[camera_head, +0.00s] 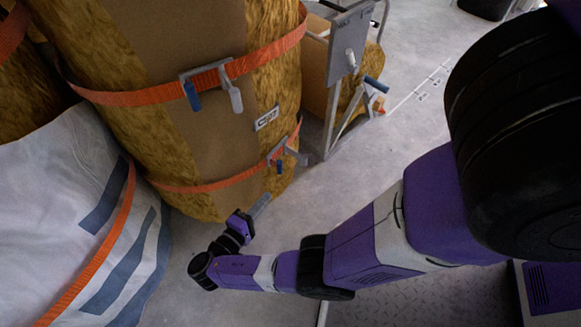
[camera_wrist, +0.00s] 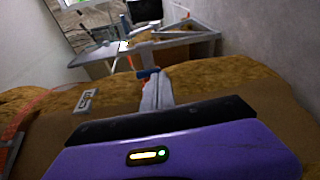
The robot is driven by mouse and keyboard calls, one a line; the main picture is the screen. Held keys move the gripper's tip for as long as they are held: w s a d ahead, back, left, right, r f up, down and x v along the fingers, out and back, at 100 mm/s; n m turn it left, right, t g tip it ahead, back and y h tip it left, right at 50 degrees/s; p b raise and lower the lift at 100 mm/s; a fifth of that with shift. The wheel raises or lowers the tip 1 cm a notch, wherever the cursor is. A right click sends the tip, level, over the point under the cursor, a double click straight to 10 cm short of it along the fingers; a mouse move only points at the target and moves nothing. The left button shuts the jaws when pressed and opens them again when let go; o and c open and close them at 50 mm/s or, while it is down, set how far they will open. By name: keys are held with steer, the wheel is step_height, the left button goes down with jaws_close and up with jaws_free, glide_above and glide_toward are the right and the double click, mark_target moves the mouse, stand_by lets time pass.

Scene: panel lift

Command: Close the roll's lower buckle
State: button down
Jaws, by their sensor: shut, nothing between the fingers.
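The roll (camera_head: 200,140) is yellow-brown wool with a brown paper band, standing upright in the head view. Its lower orange strap (camera_head: 210,186) carries the lower buckle (camera_head: 277,155), with a short blue tab hanging down and a grey lever sticking out to the right. My gripper (camera_head: 264,202) is below the lower buckle and apart from it, near the roll's lower right side. Its grey fingers are together and empty. In the wrist view my gripper (camera_wrist: 152,82) points over the roll (camera_wrist: 240,85); a small blue and red part shows just past the fingertips, and I cannot tell what it is.
An upper buckle (camera_head: 210,75) with blue and grey levers sits on the upper strap (camera_head: 130,98). A white bag (camera_head: 60,200) leans at left. A metal frame (camera_head: 350,50) stands behind right. The floor (camera_head: 350,170) right of the roll is clear.

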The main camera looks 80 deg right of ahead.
steer(key=shift+s+a+r+m+g, duration=0.15)
steer(key=shift+s+r+m+g, duration=0.25)
steer(key=shift+s+r+g, duration=0.1)
steer(key=shift+s+a+r+m+g, duration=0.15)
steer(key=shift+s+r+m+g, duration=0.25)
steer(key=shift+s+r, duration=0.1)
steer(key=shift+d, duration=0.15)
steer(key=b, duration=0.2)
glide_toward(304, 162)
steer(key=x, duration=0.7)
steer(key=shift+w+f, duration=0.1)
steer(key=shift+f, duration=0.05)
steer(key=shift+t+h, duration=0.3)
